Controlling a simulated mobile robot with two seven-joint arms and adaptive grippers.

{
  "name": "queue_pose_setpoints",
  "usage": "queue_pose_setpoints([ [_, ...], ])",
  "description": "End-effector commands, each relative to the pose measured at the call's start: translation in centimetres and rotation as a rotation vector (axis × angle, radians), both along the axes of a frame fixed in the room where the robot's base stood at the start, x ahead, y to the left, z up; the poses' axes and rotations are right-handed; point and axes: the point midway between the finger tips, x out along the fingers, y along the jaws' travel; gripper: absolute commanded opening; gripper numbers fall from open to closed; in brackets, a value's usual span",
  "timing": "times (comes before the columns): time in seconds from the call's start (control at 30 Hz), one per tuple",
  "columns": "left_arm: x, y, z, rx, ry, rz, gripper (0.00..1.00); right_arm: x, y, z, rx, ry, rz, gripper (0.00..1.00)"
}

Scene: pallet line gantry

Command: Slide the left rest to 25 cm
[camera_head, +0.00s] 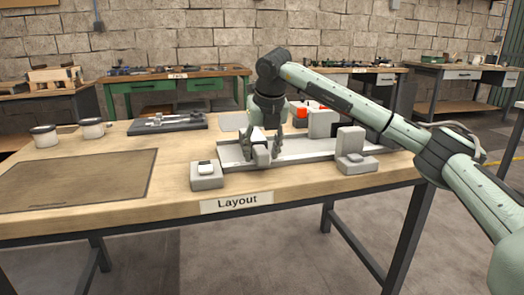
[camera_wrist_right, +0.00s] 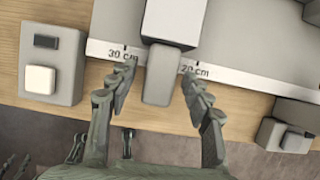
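The left rest is a grey block on the rail, with a white top (camera_head: 257,135) in the head view. In the wrist view its block (camera_wrist_right: 175,20) is at the top, and its grey tab (camera_wrist_right: 159,80) projects toward me. The tab lies between the "30 cm" and "20 cm" marks on the rail's white scale (camera_wrist_right: 154,57), about midway. My right gripper (camera_head: 262,150) is open, pointing down, with its fingers (camera_wrist_right: 159,72) on either side of the tab. A small gap shows on each side. My left gripper is not in view.
A grey box with a white button (camera_head: 206,178) stands left of the rail (camera_head: 300,150). A grey block with an upright (camera_head: 351,142) stands at its right. A brown mat (camera_head: 80,180) and two cans lie left on the wooden table. Red parts (camera_head: 305,108) are behind.

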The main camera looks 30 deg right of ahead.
Motion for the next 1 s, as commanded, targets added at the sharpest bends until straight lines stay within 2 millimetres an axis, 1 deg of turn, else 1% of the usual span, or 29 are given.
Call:
queue_pose_setpoints([
  [0.17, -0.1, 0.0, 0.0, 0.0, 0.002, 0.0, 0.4, -0.1, 0.0, 0.1, 0.0, 0.001, 0.0, 0.5],
  [0.27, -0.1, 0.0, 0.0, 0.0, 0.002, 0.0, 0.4, -0.3, 0.1, 0.8, 0.001, -0.001, 0.0, 0.5],
  [0.37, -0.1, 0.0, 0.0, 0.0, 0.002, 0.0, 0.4, -0.8, 0.2, 2.2, 0.0, -0.004, 0.0, 0.5],
  [0.6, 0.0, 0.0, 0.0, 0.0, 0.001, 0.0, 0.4, -2.8, 0.7, 7.0, 0.0, -0.003, 0.001, 0.5],
  [0.7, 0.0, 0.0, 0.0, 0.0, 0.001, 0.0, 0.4, -3.5, 0.9, 8.7, 0.0, -0.002, 0.002, 0.5],
  [0.8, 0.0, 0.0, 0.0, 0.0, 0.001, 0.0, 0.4, -4.0, 1.0, 10.0, 0.0, -0.002, 0.001, 0.5],
  [1.0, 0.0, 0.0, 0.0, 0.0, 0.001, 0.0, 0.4, -4.5, 1.1, 11.0, 0.0, 0.001, 0.001, 0.5],
])
